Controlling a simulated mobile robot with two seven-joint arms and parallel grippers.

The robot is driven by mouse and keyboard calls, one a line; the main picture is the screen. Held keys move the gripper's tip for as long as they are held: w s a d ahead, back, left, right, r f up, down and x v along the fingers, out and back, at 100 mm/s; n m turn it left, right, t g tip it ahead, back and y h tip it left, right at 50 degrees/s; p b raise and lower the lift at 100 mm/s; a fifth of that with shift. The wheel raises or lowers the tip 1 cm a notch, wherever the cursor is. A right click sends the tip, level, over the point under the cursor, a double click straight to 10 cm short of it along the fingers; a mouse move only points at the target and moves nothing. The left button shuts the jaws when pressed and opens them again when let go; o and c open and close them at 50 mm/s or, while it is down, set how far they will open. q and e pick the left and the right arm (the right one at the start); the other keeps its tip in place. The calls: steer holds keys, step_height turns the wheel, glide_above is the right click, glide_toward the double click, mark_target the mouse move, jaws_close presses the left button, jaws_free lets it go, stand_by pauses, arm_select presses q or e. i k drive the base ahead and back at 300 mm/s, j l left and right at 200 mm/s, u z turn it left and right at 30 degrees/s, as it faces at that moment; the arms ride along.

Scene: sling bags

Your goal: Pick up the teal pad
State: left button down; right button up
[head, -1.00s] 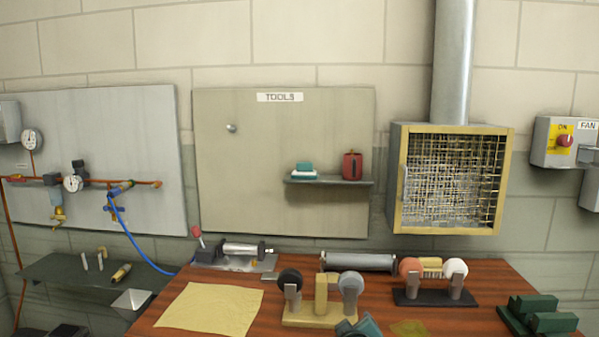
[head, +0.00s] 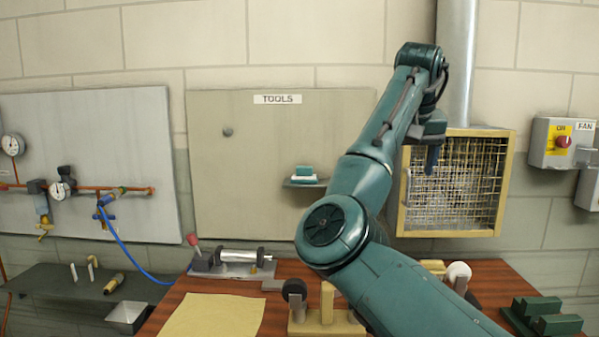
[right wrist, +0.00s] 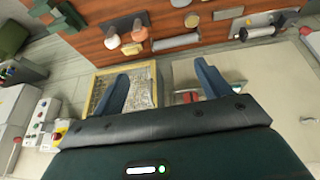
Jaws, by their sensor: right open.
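The teal pad (head: 304,170) rests on a white piece on the small wall shelf (head: 300,184) of the tools board in the head view. My right gripper (head: 432,158) is raised in front of the mesh fan box, to the right of the shelf and apart from the pad. It is open and empty, its two blue fingers (right wrist: 160,78) spread in the right wrist view. There a finger partly covers the shelf area; a red item (right wrist: 186,97) shows beside it, and I cannot clearly make out the pad. My left gripper is in no view.
The mesh fan box (head: 455,190) juts from the wall with a duct (head: 456,60) above. The wooden bench (head: 270,310) below holds a yellow cloth (head: 212,315), a roller device (head: 240,256) and green blocks (head: 545,315). The tools board (head: 240,130) left of the shelf is mostly bare.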

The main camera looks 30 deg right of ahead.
mark_target(304, 174)
steer(key=i, duration=1.3)
